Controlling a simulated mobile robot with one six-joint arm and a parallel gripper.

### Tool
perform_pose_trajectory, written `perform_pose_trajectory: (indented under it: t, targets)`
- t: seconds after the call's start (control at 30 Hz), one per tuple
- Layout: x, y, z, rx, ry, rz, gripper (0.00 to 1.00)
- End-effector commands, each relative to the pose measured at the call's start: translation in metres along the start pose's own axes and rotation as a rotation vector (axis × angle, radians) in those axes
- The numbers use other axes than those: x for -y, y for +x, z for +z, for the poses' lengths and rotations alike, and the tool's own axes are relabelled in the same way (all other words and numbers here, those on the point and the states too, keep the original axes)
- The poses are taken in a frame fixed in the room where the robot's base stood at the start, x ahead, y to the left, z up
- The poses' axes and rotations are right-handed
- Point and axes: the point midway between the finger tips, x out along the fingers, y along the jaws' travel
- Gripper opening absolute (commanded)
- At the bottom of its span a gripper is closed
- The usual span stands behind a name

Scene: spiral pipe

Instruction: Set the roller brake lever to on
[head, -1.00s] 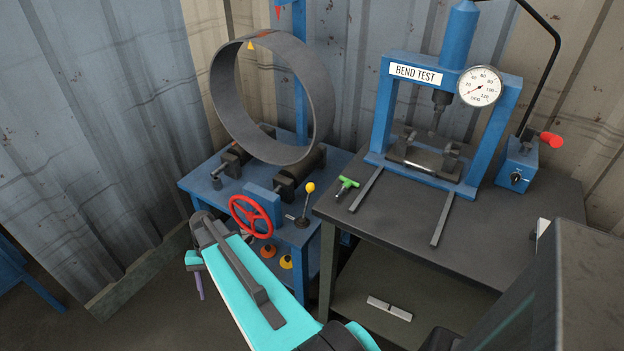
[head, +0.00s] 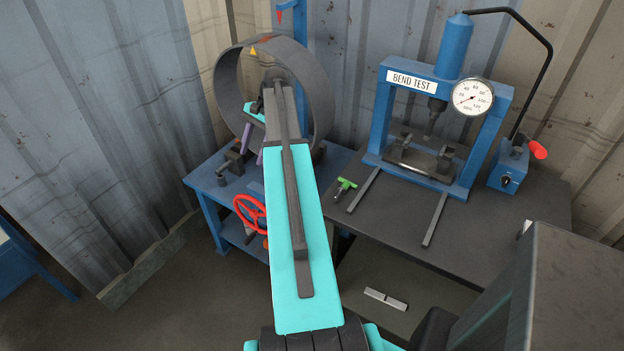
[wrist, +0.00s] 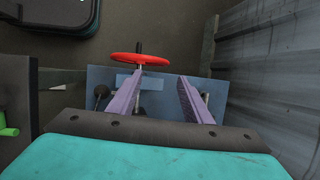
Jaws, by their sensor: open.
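The lever with the yellow knob, seen earlier at the front right of the blue roller stand (head: 200,190), is now hidden behind my arm in the head view. I cannot pick it out in the wrist view, and its setting cannot be read. My gripper (head: 253,147) is open and empty, raised above the stand in front of the large grey pipe ring (head: 318,90). In the wrist view my two purple fingers (wrist: 160,82) stand apart over the blue stand (wrist: 152,103), with a red handwheel (wrist: 140,59) beyond the left finger. The handwheel also shows in the head view (head: 249,214).
A dark bench (head: 390,215) stands to the right, with a blue bend-test press (head: 447,90), its gauge (head: 473,97), and a green-handled tool (head: 346,185). Corrugated walls (head: 90,110) close off the left and back. Floor at the lower left is clear.

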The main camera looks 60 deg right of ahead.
Motion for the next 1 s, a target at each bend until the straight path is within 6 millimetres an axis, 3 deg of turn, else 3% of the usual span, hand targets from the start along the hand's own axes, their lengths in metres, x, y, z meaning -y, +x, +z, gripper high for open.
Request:
perform_pose_trajectory:
  t: [0.03,0.2,0.5,0.67,1.0]
  targets:
    - [-0.007,-0.028,-0.015,-0.028,0.028,-0.001,0.45]
    - [-0.050,-0.082,-0.059,-0.136,0.100,0.049,0.45]
    - [-0.123,-0.139,-0.118,-0.280,0.216,0.152,0.45]
    - [-0.149,-0.146,-0.140,-0.299,0.316,0.165,0.45]
    - [-0.165,-0.120,-0.161,-0.231,0.532,0.103,0.45]
